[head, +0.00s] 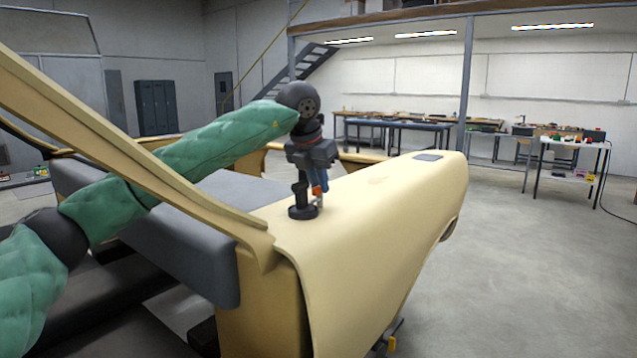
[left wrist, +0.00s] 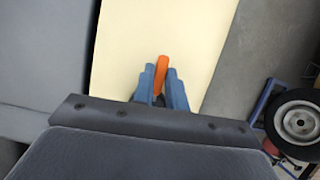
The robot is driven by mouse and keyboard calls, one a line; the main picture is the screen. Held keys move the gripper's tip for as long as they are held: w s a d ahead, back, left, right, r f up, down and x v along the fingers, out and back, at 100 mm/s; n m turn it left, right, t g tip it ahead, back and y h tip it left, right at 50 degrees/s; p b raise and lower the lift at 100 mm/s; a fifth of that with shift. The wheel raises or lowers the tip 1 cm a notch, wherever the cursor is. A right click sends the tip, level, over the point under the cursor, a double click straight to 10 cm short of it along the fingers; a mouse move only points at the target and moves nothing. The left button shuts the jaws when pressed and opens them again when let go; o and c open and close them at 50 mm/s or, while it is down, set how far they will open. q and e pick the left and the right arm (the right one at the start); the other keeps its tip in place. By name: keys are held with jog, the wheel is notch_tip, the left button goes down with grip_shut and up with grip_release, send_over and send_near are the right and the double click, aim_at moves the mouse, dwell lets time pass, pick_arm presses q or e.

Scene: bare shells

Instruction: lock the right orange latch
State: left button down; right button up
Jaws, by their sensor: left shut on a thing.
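My left gripper (head: 319,190) reaches over the cream shell (head: 385,200), with its blue fingers pointing down at the shell's top. In the left wrist view the blue fingers (left wrist: 159,78) are shut on the orange latch (left wrist: 161,72), one on each side. The latch shows as a narrow orange bar standing out beyond the fingers, over the cream surface. In the head view only a small reddish-orange bit shows by the fingertips. The latch's base is hidden. A black post with a round foot (head: 302,211) stands beside the fingers. My right gripper is not in view.
A cream slanted beam (head: 130,150) crosses in front of my left arm. A dark grey padded panel (head: 190,255) lies left of the shell. A wheel (left wrist: 300,120) shows at the right of the wrist view. Open floor lies right of the shell; workbenches (head: 400,124) stand behind.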

aim_at(311, 202)
pick_arm(q)
jog(key=shift+r, duration=0.1)
jog(key=c, duration=1.4)
grip_release()
jog(key=shift+c, duration=0.2)
jog(key=v, duration=0.7)
jog(key=shift+s+r, duration=0.2)
jog(key=shift+r, duration=0.1)
jog(key=shift+a, duration=0.15)
